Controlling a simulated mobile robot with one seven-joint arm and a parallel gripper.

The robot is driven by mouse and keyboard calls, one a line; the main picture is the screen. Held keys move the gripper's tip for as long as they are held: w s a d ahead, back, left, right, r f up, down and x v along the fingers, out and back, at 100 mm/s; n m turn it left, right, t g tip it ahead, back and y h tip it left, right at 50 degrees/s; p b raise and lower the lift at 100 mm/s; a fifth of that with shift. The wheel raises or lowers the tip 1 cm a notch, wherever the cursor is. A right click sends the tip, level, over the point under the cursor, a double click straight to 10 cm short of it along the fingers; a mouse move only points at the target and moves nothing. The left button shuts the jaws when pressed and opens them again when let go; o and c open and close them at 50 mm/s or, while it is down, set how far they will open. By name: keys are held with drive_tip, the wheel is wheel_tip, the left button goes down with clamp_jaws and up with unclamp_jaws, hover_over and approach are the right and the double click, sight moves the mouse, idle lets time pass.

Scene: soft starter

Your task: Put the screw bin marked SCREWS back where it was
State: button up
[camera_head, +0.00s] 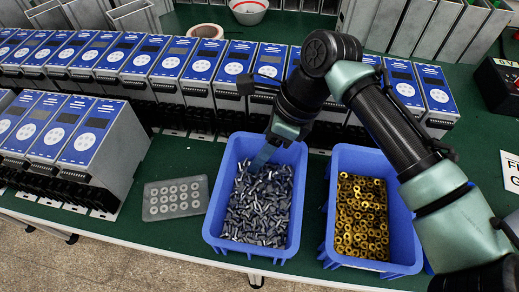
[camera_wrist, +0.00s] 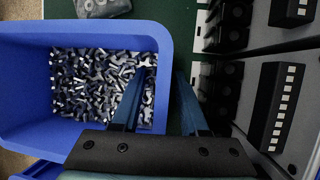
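The screw bin (camera_head: 213,221) is a blue open tray filled with silver screws, standing on the green bench left of a second blue bin. No SCREWS marking is readable. In the wrist view the screw bin (camera_wrist: 90,30) fills the left side. My gripper (camera_head: 262,158) is at the bin's back edge, pointing down. In the wrist view my gripper (camera_wrist: 162,78) has its fingers apart, one inside the bin over the screws and one outside, with the bin's wall between them. A narrow green gap shows between the wall and the outer finger.
The second blue bin (camera_head: 404,236) holds brass-coloured round parts. A grey tray of rings (camera_head: 175,198) lies left of the screw bin. Rows of blue-faced devices (camera_head: 185,64) stand close behind, and more (camera_head: 82,142) at left. The bench's front edge is just before the bins.

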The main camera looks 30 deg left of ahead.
drive_tip(key=p+v, duration=0.2)
drive_tip(key=v, duration=1)
drive_tip(key=shift+r, duration=0.2)
